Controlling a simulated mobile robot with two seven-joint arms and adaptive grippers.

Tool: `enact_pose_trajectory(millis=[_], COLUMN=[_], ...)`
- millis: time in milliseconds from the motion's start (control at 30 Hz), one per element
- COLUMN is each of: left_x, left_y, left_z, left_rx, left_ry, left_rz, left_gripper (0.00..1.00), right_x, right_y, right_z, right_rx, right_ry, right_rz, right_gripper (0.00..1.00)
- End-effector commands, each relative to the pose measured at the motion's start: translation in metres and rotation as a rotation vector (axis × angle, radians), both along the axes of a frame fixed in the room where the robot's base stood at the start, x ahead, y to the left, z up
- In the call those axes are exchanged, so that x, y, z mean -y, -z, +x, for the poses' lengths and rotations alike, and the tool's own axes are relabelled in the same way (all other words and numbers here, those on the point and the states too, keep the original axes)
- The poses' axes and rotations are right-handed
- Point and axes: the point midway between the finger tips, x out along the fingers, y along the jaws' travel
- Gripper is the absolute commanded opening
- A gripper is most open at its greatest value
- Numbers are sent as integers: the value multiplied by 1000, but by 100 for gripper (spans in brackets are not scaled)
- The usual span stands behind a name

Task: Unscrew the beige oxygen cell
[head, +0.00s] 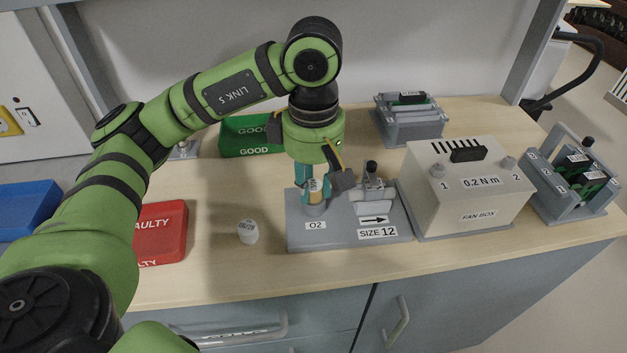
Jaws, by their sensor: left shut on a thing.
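The beige oxygen cell (315,198) stands upright in the O2 socket at the left of the grey block (345,235) marked O2 and SIZE 12. My left gripper (316,188) points down over the block and is shut on this cell, with teal fingers on either side of it. The fingers hide part of the cell, and its thread is not visible. My right gripper is not in view.
A small white labelled cylinder (247,232) stands on the bench left of the block. A red FAULTY tray (162,228), a green GOOD tray (240,150) and a blue tray (28,205) lie further left. The fan box (470,195) stands close on the right.

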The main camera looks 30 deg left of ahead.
Motion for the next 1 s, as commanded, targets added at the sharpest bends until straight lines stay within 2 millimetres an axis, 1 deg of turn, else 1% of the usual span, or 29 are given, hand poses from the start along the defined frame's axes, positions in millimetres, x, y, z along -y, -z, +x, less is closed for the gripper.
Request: enact_pose_trajectory(millis=[567, 667, 833, 900, 1000], left_x=[0, 0, 0, 0, 0], left_y=[1, 1, 1, 1, 1], left_z=[0, 0, 0, 0, 0], left_rx=[-3, -3, -3, -3, -3], left_ry=[-38, -144, -401, -476, -534], left_rz=[2, 1, 2, 2, 2], left_gripper=[0, 0, 0, 0, 0], right_x=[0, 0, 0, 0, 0], right_y=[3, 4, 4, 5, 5], right_z=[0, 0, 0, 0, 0], right_rx=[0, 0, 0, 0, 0], right_ry=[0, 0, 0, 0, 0], right_rz=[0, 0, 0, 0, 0], right_gripper=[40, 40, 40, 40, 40])
